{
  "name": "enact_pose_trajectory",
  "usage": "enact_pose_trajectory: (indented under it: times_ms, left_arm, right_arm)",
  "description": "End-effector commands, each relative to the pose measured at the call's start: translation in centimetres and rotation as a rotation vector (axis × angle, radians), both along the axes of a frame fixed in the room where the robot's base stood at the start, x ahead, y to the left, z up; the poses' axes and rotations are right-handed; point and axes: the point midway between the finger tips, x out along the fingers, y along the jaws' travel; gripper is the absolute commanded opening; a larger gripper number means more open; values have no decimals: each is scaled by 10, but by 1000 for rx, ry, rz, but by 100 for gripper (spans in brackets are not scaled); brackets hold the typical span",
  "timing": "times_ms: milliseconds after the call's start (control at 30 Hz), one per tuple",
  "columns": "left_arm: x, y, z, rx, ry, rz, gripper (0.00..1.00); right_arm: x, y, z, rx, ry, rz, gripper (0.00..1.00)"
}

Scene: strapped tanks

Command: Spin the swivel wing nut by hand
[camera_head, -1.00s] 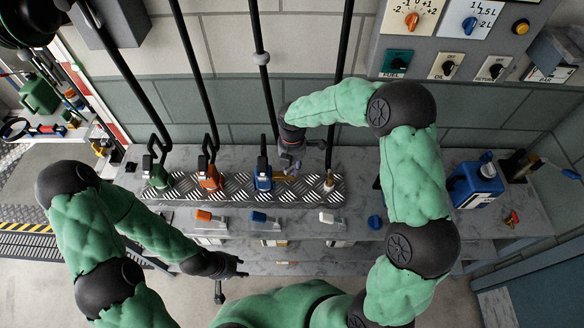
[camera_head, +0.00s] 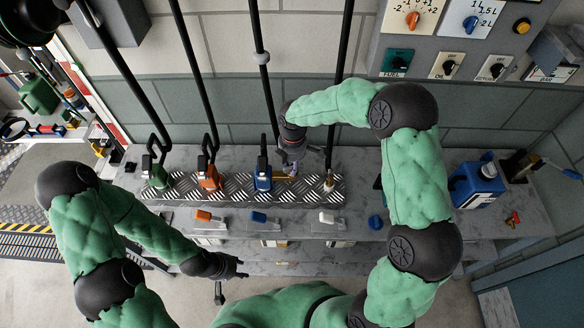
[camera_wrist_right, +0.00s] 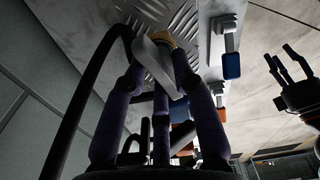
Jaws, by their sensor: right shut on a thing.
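My right gripper (camera_head: 292,172) reaches down to the metal tread plate (camera_head: 325,190), between the blue nozzle (camera_head: 263,178) and the small upright fitting (camera_head: 329,182). It is shut on the swivel wing nut, which is mostly hidden by the fingers in the head view. In the right wrist view my right gripper (camera_wrist_right: 165,85) has its dark fingers close around a pale grey flat piece (camera_wrist_right: 158,62), with a brass-coloured part (camera_wrist_right: 163,39) just beyond the tips. My left gripper (camera_head: 240,268) is empty and open in front of the bench; it also shows in the right wrist view (camera_wrist_right: 290,60).
A green nozzle (camera_head: 157,176) and an orange nozzle (camera_head: 210,176) stand left of the blue one. Orange, blue and white tabs line the bench front. A blue jug (camera_head: 475,186) stands at right. Black hoses (camera_head: 265,90) hang behind the plate.

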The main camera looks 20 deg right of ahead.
Motion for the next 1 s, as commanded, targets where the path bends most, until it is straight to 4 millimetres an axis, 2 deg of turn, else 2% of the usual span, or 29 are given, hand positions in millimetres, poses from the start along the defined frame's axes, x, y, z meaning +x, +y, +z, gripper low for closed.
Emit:
enact_pose_trajectory:
  times_ms: [167, 467, 633, 667, 700, 1000]
  left_arm:
    - [0, 0, -3, 0, 0, 0, 40]
    - [0, 0, -3, 0, 0, 0, 40]
    - [0, 0, -6, 0, 0, 0, 40]
    - [0, 0, -6, 0, 0, 0, 40]
    - [0, 0, -6, 0, 0, 0, 40]
    - [0, 0, -5, 0, 0, 0, 40]
  right_arm:
    - [0, 0, -1, 1, 3, -118, 0]
    - [0, 0, -1, 1, 4, -134, 0]
    - [1, -1, -1, 3, 8, -267, 0]
    - [1, -1, -1, 3, 8, -282, 30]
    - [1, -1, 0, 3, 8, -277, 39]
    - [1, -1, 0, 3, 8, -274, 39]
